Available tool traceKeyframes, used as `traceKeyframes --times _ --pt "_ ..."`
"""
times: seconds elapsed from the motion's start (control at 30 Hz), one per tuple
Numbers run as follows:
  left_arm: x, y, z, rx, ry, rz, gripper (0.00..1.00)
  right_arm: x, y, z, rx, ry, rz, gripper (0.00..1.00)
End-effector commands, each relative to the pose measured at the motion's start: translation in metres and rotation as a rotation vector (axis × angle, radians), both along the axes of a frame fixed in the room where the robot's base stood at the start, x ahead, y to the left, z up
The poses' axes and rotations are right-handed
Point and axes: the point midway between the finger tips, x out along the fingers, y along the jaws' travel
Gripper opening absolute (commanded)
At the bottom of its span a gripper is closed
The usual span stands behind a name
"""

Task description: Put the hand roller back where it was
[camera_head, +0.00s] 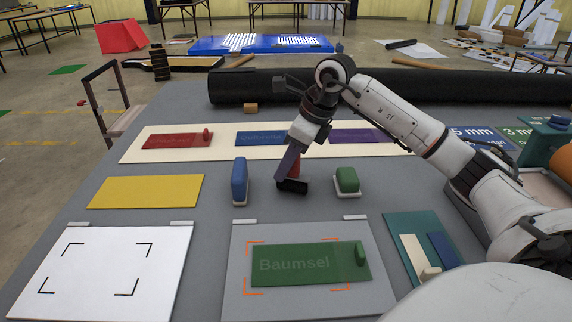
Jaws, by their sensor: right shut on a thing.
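My right gripper (290,172) reaches down over the middle of the grey table and is shut on a small red and black hand tool (294,185). I take this tool to be the hand roller, but the fingers hide much of it. It is at or just above the table top, between a blue upright block (239,181) on a white base and a green block (347,180) on a white base. It looks apart from both. My left gripper is not in view.
A grey board (236,285) in front bears a green "Baumsel" plate (305,265). A white board (75,270) and yellow sheet (146,191) lie left. A cream strip (220,151) with coloured plates lies behind; a long black roll (440,86) lies at the back.

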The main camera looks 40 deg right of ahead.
Motion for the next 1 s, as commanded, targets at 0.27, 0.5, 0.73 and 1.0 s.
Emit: traceKeyframes --times 0.27,0.5,0.73,1.0 --pt "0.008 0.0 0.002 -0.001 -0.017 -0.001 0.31 0.0 0.0 -0.003 0.0 -0.001 0.0 0.02" --pt "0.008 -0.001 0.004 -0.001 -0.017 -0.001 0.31 0.0 0.0 -0.002 0.0 0.0 0.0 0.42" --pt "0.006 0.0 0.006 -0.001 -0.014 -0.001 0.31 0.0 0.0 0.003 0.0 -0.001 0.0 0.42" --pt "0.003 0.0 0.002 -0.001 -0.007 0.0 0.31 -0.014 -0.009 0.043 -0.002 -0.007 -0.001 0.42"
